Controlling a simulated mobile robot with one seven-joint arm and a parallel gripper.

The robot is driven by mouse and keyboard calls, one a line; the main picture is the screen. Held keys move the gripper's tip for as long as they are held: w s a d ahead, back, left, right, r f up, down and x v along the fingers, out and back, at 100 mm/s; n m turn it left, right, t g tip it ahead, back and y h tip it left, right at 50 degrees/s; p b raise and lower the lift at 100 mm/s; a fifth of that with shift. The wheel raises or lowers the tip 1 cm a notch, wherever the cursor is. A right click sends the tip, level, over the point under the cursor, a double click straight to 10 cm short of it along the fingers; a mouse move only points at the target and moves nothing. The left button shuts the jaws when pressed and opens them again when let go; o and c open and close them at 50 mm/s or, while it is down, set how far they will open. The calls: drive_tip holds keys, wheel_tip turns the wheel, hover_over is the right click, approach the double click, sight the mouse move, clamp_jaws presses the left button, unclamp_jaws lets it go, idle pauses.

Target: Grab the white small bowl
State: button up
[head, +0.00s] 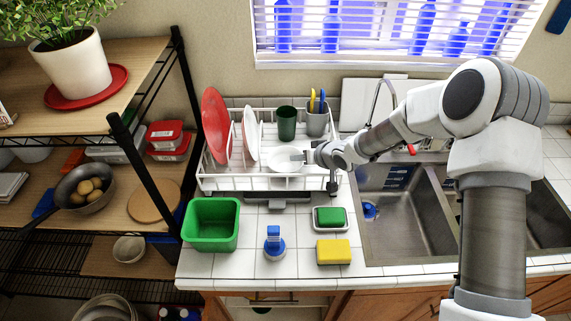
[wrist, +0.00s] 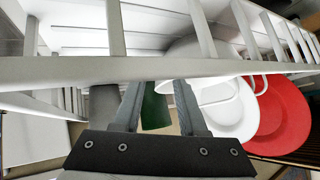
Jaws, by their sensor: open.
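The white small bowl (head: 283,161) sits in the white dish rack (head: 262,184), near the middle of its front part. My gripper (head: 302,156) is at the bowl's right side, its fingers pointing left at the bowl's rim. In the head view I cannot tell whether the fingers touch the bowl or straddle its rim. In the wrist view my gripper (wrist: 160,92) is open, with two separate fingers. A pale rounded shape (wrist: 187,47) beyond a rack rail there may be the bowl, but it is partly hidden.
A red plate (head: 214,122) and a white plate (head: 250,134) stand at the rack's left. A green cup (head: 287,122) and grey utensil cup (head: 317,123) are behind. A green tub (head: 211,240), brush (head: 274,244) and sponges are in front. The sink (head: 407,217) is right.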

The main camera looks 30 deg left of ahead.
drive_tip(key=shift+c, duration=0.2)
clamp_jaws()
idle(1.2)
